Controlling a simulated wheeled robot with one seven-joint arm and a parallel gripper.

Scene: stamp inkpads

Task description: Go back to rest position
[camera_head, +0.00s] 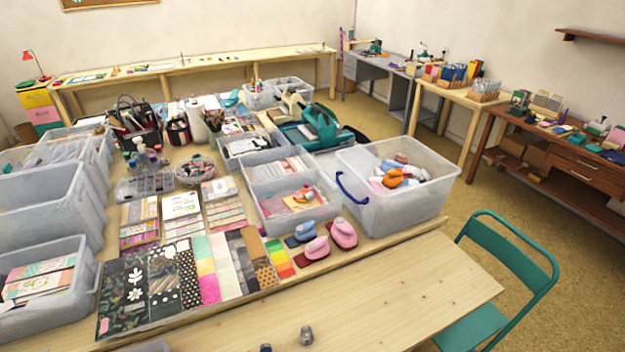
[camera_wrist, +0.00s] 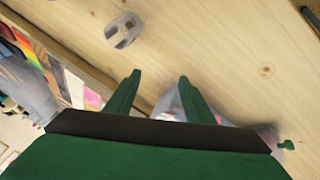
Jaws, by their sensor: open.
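My gripper (camera_wrist: 159,76) shows in the wrist view, with two green fingers apart and nothing between them. It is above a pale wooden tabletop (camera_wrist: 240,60). In the head view my gripper is not visible. Pink stamps, one at the right (camera_head: 343,233) and one at the left (camera_head: 316,248), sit on dark red bases near the front edge of the crowded table.
A small grey piece (camera_head: 306,335) lies on the front wooden board (camera_head: 400,285); a grey piece (camera_wrist: 124,30) shows in the wrist view. A teal chair (camera_head: 510,250) is at the right. Most of the board is bare.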

